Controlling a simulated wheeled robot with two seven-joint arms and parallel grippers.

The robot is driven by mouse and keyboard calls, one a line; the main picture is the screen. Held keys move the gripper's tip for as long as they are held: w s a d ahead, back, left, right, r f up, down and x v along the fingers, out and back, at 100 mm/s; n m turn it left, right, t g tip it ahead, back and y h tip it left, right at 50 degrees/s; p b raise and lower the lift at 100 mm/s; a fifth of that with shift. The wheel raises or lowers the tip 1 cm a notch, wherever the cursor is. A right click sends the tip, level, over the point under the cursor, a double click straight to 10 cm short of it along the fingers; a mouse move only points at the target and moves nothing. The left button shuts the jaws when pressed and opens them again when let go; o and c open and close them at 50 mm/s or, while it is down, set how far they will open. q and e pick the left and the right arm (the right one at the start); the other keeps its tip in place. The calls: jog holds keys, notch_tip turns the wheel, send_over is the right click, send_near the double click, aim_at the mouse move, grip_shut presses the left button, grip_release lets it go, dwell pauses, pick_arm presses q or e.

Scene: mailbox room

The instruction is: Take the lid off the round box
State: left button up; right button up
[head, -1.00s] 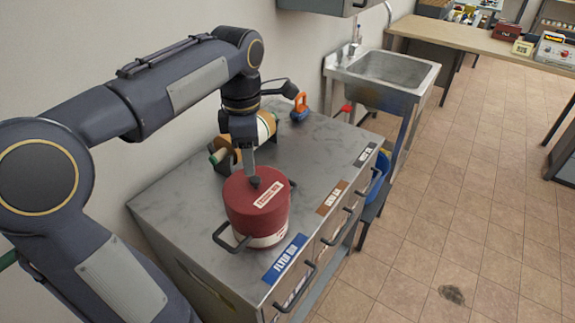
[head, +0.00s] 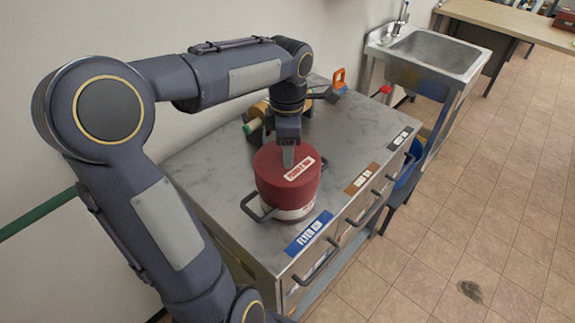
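The round box (head: 292,212) stands upright on the grey cabinet top, with a dark handle at its side. Its red lid (head: 274,178) is on it and carries a white label. My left gripper (head: 288,162) points straight down at the middle of the lid. Its fingers cover the lid's dark knob, so I cannot see whether they are closed on it. My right gripper is not in view.
The cabinet top (head: 215,173) has free room around the box. A tape dispenser (head: 256,116) and an orange-handled tool (head: 339,80) lie behind it. A sink (head: 432,52) stands at the back right, and open tiled floor lies to the right.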

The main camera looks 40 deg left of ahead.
pick_arm(q)
grip_shut()
jog(key=shift+r, duration=0.15)
